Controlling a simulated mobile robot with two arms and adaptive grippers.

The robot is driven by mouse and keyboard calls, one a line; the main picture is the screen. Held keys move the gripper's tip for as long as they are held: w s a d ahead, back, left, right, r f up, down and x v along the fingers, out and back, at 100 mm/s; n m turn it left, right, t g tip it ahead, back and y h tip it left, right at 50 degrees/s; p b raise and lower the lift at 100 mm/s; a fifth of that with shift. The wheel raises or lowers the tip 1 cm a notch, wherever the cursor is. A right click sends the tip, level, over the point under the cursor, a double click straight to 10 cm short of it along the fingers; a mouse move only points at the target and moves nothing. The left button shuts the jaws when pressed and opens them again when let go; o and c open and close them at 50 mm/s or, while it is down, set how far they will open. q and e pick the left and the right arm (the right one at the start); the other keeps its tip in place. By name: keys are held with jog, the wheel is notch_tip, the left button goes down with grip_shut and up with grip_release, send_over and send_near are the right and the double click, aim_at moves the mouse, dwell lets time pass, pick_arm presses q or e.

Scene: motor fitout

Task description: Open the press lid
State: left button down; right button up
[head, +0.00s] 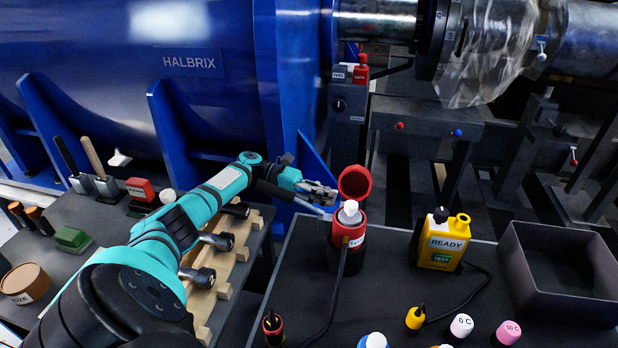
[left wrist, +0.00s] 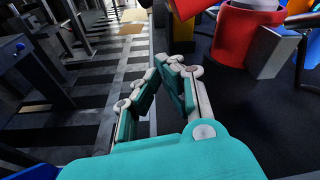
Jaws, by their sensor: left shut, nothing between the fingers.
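The press (head: 347,235) is a dark cylinder with a red top on the dark bench, with a white-capped piece (head: 350,212) at its mouth. Its round red lid (head: 355,183) stands raised and tilted up at the back of the press. In the left wrist view the red lid (left wrist: 188,8) shows at the top edge, partly cut off, left of the red press body (left wrist: 246,38). My left gripper (head: 335,194) is shut and empty, just left of the lid. It also shows in the left wrist view (left wrist: 176,62). I cannot tell whether it touches the lid. My right gripper is not in view.
A yellow READY tester (head: 444,242) stands right of the press, with a grey open bin (head: 565,270) farther right. A black cable runs down the press front. Several small coloured pieces lie at the bench front. A large blue machine (head: 200,70) fills the back left.

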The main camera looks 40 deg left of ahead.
aim_at(342, 184)
pick_arm(q)
jog(key=shift+x, duration=1.05)
jog(key=shift+w+d+r, duration=0.15)
jog(key=shift+w+r, duration=0.1)
jog(key=shift+r, duration=0.35)
jog(key=shift+w+d+r, duration=0.1)
jog(key=shift+w+r, duration=0.1)
jog(key=shift+r, duration=0.4)
jog(key=shift+w+d+r, duration=0.15)
jog(key=shift+w+r, duration=0.1)
jog(key=shift+r, duration=0.3)
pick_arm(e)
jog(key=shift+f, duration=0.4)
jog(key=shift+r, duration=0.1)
